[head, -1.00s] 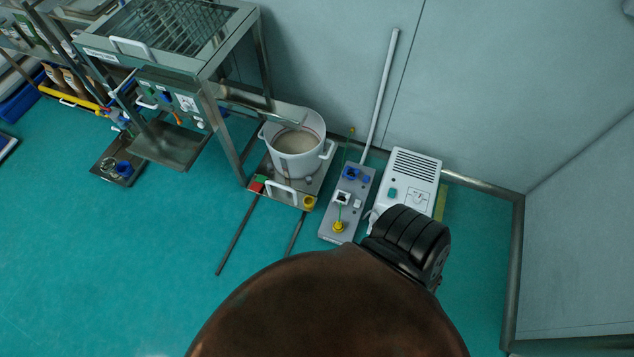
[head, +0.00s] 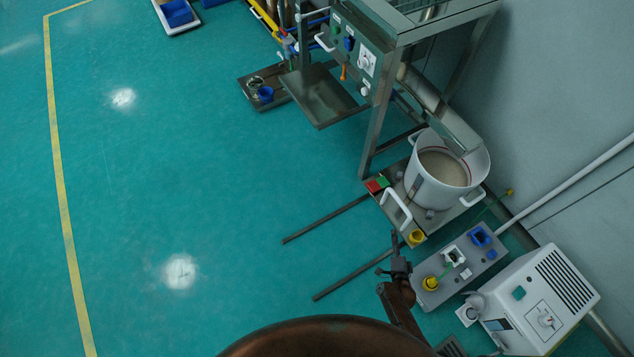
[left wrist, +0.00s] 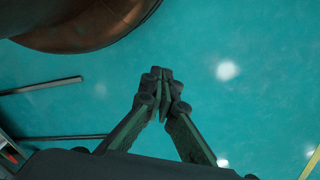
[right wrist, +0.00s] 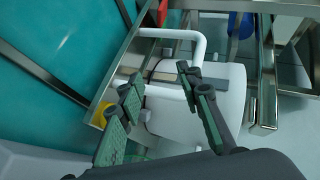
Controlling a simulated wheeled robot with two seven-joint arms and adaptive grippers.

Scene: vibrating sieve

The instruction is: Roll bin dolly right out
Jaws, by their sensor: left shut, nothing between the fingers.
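The bin dolly (head: 453,215) is a low metal tray with a white handle (head: 396,210) at its front. A white bin (head: 437,185) with pale contents stands on it, by the sieve frame's legs. My right gripper (head: 396,242) is just in front of the dolly, close to the handle. In the right wrist view my right gripper (right wrist: 157,80) is open, its fingers apart, with the handle (right wrist: 170,33) ahead of them and the tray behind. Contact cannot be told. My left gripper (left wrist: 160,88) is shut and empty over bare floor; it is hidden in the head view.
Two dark floor rails (head: 325,218) run out from the dolly. A grey control box (head: 462,265) and a white unit (head: 545,295) stand to its right. The sieve frame (head: 378,130) is behind left. The green floor (head: 180,180) at left is open.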

